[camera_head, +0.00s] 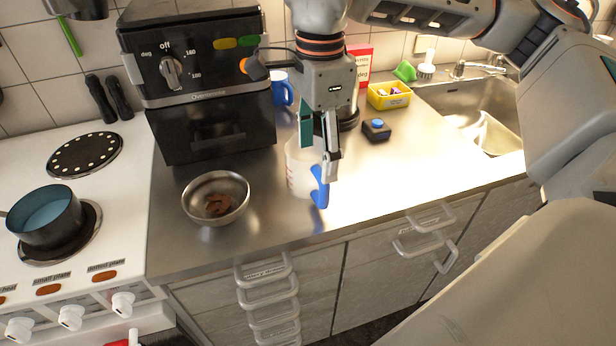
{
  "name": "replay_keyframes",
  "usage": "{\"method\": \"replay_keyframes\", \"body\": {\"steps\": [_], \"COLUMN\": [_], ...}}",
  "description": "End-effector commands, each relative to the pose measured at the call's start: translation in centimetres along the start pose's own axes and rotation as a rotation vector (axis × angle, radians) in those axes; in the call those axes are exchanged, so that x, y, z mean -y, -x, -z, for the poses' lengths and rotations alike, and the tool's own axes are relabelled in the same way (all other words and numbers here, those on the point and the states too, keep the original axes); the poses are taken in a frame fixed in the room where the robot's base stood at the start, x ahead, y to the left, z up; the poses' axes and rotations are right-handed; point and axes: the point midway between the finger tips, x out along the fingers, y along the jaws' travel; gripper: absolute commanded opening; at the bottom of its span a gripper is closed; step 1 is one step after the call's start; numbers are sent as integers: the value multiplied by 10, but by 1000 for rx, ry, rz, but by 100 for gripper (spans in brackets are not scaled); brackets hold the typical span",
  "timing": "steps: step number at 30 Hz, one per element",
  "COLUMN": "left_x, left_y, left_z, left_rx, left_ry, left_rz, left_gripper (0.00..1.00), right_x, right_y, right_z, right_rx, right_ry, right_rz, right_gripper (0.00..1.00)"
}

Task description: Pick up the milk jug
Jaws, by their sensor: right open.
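The milk jug (297,172) is a pale, translucent jug with a blue handle (320,188) on its right side. It stands upright on the steel counter, right of the metal bowl. My right gripper (322,168) comes down from above and is open, its fingers pointing down right over the jug and its handle. The fingers hide part of the jug's rim and the top of the handle. I cannot tell whether a finger touches the jug. My left gripper is not in view.
A metal bowl (238,205) with brown pieces stands left of the jug. Behind are a black oven (215,136), a blue mug (281,92), a dark box with a blue button (376,134) and a yellow tub (389,101). A pot (46,222) is on the stove. Counter to the right is clear.

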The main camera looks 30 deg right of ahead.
Motion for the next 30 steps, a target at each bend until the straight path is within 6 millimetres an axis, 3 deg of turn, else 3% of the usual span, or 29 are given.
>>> {"method": "replay_keyframes", "body": {"steps": [18,28,30], "left_x": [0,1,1], "left_y": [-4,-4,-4], "left_z": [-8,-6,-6], "left_rx": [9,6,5], "left_ry": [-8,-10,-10], "left_rz": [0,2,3], "left_gripper": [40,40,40], "right_x": [1,1,1], "right_y": [-71,-76,-76], "right_z": [10,10,10], "right_rx": [-5,-3,-3], "right_ry": [-3,-3,-3], "right_rz": [-3,0,0], "right_gripper": [62,62,43]}}
